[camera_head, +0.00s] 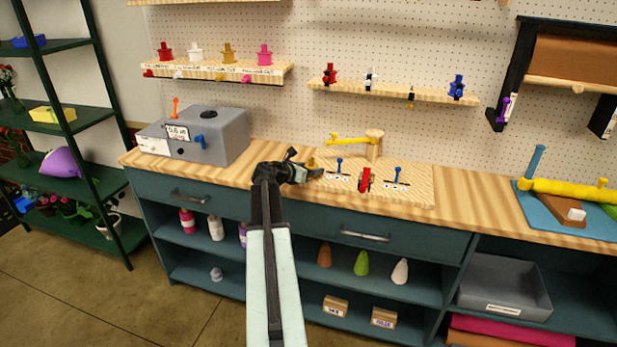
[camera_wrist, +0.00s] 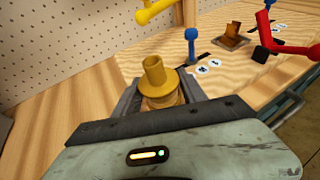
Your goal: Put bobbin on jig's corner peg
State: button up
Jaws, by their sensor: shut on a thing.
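My gripper (camera_head: 312,172) is shut on a golden-yellow bobbin (camera_wrist: 158,80), held upright between the two fingers (camera_wrist: 157,95). In the head view only a bit of the bobbin (camera_head: 311,163) shows. It is at the left edge of the jig (camera_head: 415,180), a pale wooden board on the counter. The jig carries blue-knobbed pins (camera_head: 339,163), a red clamp (camera_head: 365,180) and a wooden post with a yellow arm (camera_head: 347,139). A small golden-brown piece (camera_wrist: 233,38) sits on the board in the wrist view. I cannot tell which part is the corner peg.
A grey box machine (camera_head: 205,135) stands left on the counter (camera_head: 475,212). A blue mat with a yellow roller (camera_head: 570,190) lies at right. Two wall shelves above hold coloured spools (camera_head: 228,54) and small clamps (camera_head: 457,88). Clear counter lies right of the jig.

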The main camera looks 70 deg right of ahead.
jog(key=shift+w+a+f, duration=0.15)
jog(key=shift+w+f, duration=0.25)
jog(key=shift+f, duration=0.1)
jog(key=o, duration=1.3)
jog(key=shift+s, duration=0.1)
jog(key=shift+o, duration=0.2)
jog(key=p+v, duration=0.4)
jog(key=v, duration=0.8)
jog(key=shift+p, duration=0.3)
jog(key=shift+a, duration=0.1)
